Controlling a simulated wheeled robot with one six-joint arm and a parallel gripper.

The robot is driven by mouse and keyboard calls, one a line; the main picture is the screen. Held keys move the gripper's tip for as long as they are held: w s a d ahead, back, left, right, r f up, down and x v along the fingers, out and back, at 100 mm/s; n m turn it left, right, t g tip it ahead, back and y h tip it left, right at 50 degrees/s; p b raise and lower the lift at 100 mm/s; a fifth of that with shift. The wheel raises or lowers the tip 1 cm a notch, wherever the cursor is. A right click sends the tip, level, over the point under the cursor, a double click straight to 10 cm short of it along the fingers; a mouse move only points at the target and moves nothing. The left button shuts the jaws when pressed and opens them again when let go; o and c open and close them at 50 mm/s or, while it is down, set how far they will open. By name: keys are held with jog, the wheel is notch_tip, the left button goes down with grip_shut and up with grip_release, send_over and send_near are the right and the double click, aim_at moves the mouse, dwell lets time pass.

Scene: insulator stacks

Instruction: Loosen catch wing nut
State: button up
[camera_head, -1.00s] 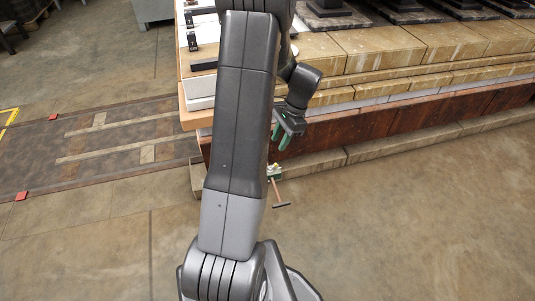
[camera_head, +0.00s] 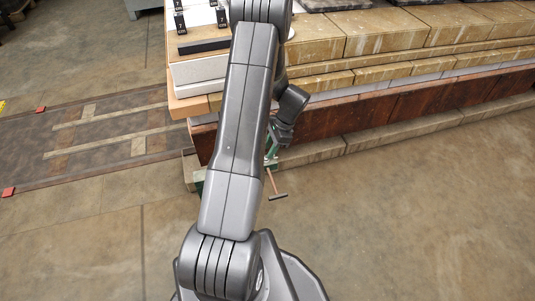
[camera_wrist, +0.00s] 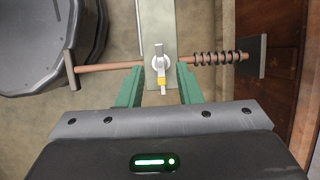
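The wing nut (camera_wrist: 160,64) is a small pale piece with a yellow tip, on a grey-green bar (camera_wrist: 157,22) in the wrist view. A copper-coloured rod (camera_wrist: 105,67) crosses there, with a T-handle at left and a dark spring at right. My gripper (camera_wrist: 159,74) is open, its green fingers on either side of the nut with gaps visible. Whether the fingertips reach the nut's depth I cannot tell. In the head view my gripper (camera_head: 271,156) is at the catch, below the stack's edge; the rod's T-handle (camera_head: 278,196) shows, but the nut is hidden.
A reddish-brown side board (camera_head: 340,132) runs along the layered stone-coloured platform (camera_head: 375,38). It also stands close at right in the wrist view (camera_wrist: 270,60). Open floor (camera_head: 420,230) lies at the front right. A flat track (camera_head: 90,145) lies at left.

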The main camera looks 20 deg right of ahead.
jog(key=shift+x, duration=1.25)
grip_shut()
